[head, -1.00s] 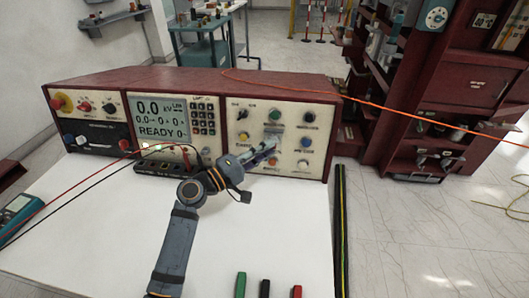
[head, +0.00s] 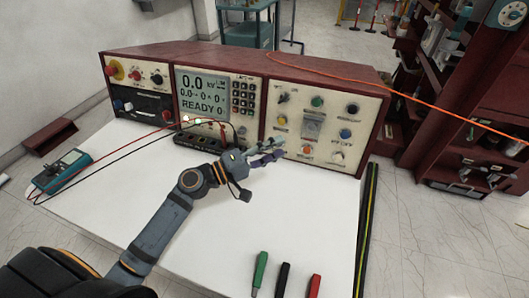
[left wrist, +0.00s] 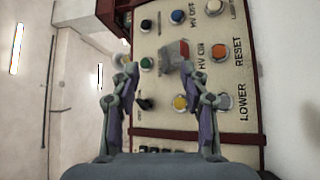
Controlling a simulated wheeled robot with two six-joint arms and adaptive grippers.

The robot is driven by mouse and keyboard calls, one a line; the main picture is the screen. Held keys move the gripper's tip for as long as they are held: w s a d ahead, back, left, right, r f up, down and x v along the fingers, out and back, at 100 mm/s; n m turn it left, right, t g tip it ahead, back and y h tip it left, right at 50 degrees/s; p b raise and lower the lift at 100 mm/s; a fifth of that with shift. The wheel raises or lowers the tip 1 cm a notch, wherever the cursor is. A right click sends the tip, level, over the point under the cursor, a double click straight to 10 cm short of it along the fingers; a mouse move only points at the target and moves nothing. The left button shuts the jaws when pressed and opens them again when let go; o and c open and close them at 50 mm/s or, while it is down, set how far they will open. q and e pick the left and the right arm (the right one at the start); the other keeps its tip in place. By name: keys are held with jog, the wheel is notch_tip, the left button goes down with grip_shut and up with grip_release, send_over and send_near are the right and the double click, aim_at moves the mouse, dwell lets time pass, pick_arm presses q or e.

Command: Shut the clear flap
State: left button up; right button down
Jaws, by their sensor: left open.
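The clear flap (head: 313,124) is a small greyish see-through cover in the middle of the right control panel (head: 348,126). In the left wrist view the flap (left wrist: 168,60) shows beside a red part, between and beyond my fingertips. Its exact angle is hard to tell. My left gripper (head: 274,150) is open and empty, in front of the panel, to the left of and below the flap in the head view. In the left wrist view both fingers of my left gripper (left wrist: 158,69) are spread apart with nothing between them. My right gripper is not in view.
Round knobs and buttons surround the flap, among them an orange button (head: 307,150) and a blue one (head: 346,133). A black terminal block (head: 200,140) with red and black leads sits left of my gripper. Several coloured handles (head: 284,280) lie at the white tabletop's front edge.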

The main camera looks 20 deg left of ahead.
pick_arm(q)
jog(key=shift+v, duration=1.8)
